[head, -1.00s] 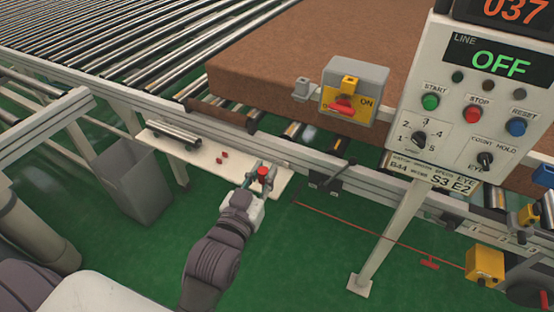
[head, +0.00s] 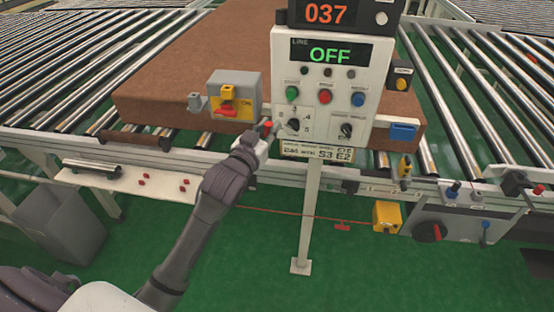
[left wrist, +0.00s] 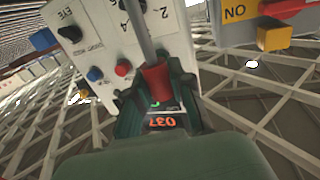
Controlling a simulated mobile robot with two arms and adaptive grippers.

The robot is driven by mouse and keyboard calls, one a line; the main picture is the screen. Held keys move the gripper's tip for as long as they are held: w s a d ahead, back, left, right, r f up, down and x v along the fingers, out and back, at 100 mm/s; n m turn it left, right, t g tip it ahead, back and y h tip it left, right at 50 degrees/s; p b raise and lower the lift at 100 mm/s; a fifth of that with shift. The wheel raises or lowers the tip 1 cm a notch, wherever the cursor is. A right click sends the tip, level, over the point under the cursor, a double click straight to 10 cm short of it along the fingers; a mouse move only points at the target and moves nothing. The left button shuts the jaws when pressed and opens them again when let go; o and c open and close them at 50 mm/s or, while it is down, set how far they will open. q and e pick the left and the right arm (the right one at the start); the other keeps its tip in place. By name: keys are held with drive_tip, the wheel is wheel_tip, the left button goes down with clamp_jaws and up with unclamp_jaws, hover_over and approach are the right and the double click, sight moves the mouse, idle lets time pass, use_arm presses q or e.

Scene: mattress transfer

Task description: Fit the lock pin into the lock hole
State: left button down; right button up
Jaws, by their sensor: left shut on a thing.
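My left gripper (head: 264,134) is shut on the lock pin, whose red end (head: 267,126) shows at the fingertips. In the left wrist view the pin's red part (left wrist: 156,84) sits between my green fingers (left wrist: 155,100), with a grey shaft (left wrist: 138,35) extending away from it. The pin is apart from the box. I cannot make out the lock hole. My right gripper is out of view.
The control panel (head: 340,95) stands on a post close to the right of the gripper. A brown mattress (head: 160,75) lies on rollers behind. A white shelf (head: 115,179) with several red pieces is at left, above a grey bin (head: 60,225).

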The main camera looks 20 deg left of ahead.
use_arm(q)
drive_tip(key=w+a+r+n+y+p, duration=0.1)
drive_tip(key=w+a+r, duration=0.3)
drive_tip(key=a+r, duration=0.4)
drive_tip(key=w+a+r+n+y+p, duration=0.2)
drive_tip(key=w+a+r+y+p, duration=0.1)
drive_tip(key=a+r, duration=0.5)
drive_tip(key=shift+w+a+r, duration=0.25)
drive_tip(key=shift+w+r, duration=0.4)
drive_tip(key=shift+r, duration=0.25)
wheel_tip(320, 180, down, 6)
drive_tip(key=b, duration=0.3)
drive_tip(key=shift+r, duration=0.15)
drive_tip(key=shift+p, duration=0.45)
idle(0.6)
drive_tip(key=shift+f+b, duration=1.85)
drive_tip(key=shift+f, duration=1.35)
drive_tip(key=c, duration=0.9)
unclamp_jaws()
drive_tip(key=shift+c, duration=0.2)
